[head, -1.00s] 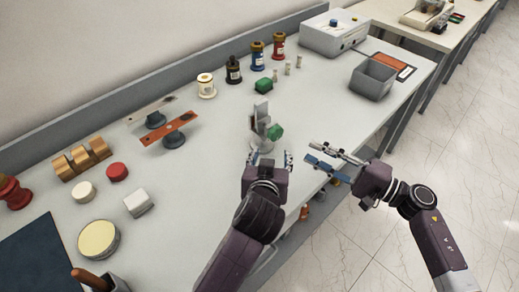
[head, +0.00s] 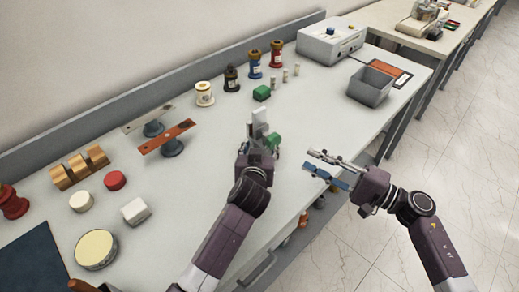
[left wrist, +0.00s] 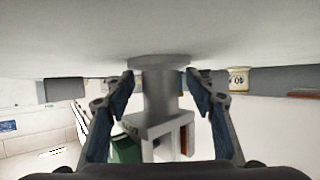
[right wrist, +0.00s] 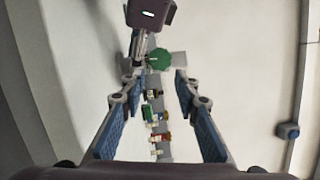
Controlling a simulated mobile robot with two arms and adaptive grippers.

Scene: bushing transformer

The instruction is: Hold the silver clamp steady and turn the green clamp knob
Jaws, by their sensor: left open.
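The silver clamp (head: 259,123) stands on the table, with its green knob (head: 273,141) on its right side. My left gripper (head: 260,149) is at the near side of the clamp. In the left wrist view its open fingers (left wrist: 160,86) are on either side of the grey clamp post (left wrist: 160,98), with gaps visible; the green part (left wrist: 124,150) shows at lower left. My right gripper (head: 316,163) is open and empty, to the right of the knob and apart from it. In the right wrist view the green knob (right wrist: 158,58) appears beyond and between the open fingers (right wrist: 157,82).
An orange bar (head: 165,138) on a stand is to the left. The table around the clamp is mostly clear.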

